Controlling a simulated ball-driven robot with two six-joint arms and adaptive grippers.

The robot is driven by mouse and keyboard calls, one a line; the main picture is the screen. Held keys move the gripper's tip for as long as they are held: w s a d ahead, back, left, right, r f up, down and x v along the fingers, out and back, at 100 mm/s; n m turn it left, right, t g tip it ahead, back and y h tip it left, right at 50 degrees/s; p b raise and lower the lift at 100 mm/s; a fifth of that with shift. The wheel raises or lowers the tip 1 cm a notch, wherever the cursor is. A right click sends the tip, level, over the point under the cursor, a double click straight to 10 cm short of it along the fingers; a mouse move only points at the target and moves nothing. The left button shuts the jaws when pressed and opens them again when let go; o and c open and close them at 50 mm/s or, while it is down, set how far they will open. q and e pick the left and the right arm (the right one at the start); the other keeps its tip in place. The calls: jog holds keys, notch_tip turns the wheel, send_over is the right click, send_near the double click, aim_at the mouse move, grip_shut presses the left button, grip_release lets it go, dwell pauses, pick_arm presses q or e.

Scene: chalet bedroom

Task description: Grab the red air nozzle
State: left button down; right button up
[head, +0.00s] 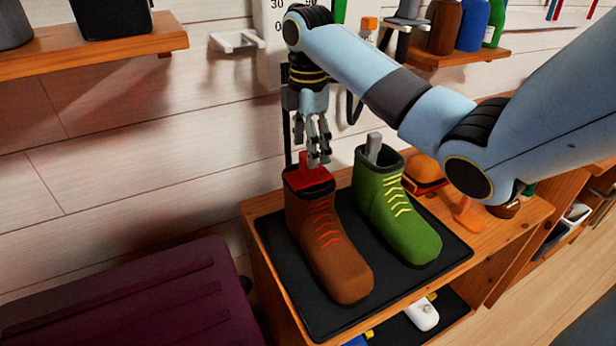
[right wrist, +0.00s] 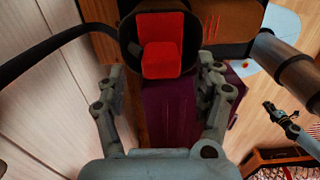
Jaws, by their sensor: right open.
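The red air nozzle (head: 306,176) stands up out of the opening of a brown boot (head: 333,243) with red laces. My right gripper (head: 319,158) is open and points down just above the nozzle, with its fingertips overlapping the nozzle's top in the head view. In the right wrist view the nozzle (right wrist: 162,52) shows as a red block inside the dark boot opening, ahead of the two spread fingers (right wrist: 163,80). Nothing is held. What seems to be my left gripper (right wrist: 284,118) shows small at the right of the right wrist view; its jaws are unclear.
A green boot (head: 398,215) with a grey nozzle (head: 373,148) stands close on the right. Both boots stand on a black mat (head: 446,262) on a wooden bench. A purple chest (head: 140,300) is at lower left. A dark post rises behind the brown boot, by the wall.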

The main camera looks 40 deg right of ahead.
aim_at(308, 184)
notch_tip(308, 184, down, 3)
jog(key=shift+r, duration=0.15)
jog(key=shift+f, duration=0.25)
jog(key=shift+c, duration=1.6)
pick_arm(q)
jog(key=shift+w+a, duration=0.1)
jog(key=shift+w, duration=0.25)
pick_arm(e)
grip_shut()
